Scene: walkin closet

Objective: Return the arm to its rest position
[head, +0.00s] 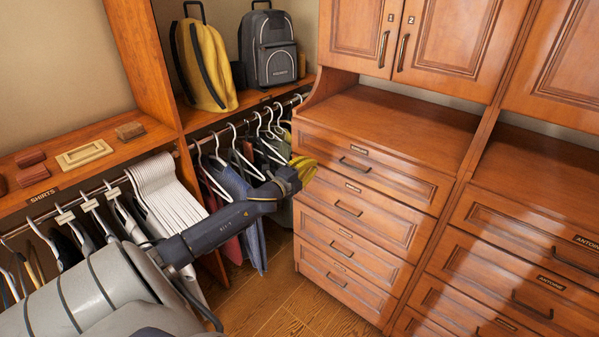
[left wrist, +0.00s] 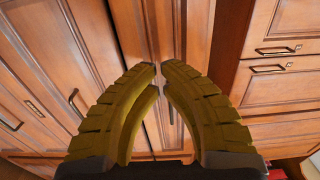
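My left arm reaches in from the lower left in the head view. Its left gripper (head: 303,168) has yellow fingers and is in front of the drawer cabinet's left edge, near the hanging clothes. In the left wrist view the two ribbed yellow fingers of the left gripper (left wrist: 159,66) curve in until their tips meet or nearly meet. Nothing is held between them; wooden door panels show through the gap. My right gripper is not in view.
A wooden drawer cabinet (head: 372,205) stands right of the gripper. Shirts on white hangers (head: 160,185) hang at the left, close to my arm. A yellow backpack (head: 205,65) and a grey backpack (head: 275,60) stand on a shelf. Wooden floor (head: 275,305) shows below.

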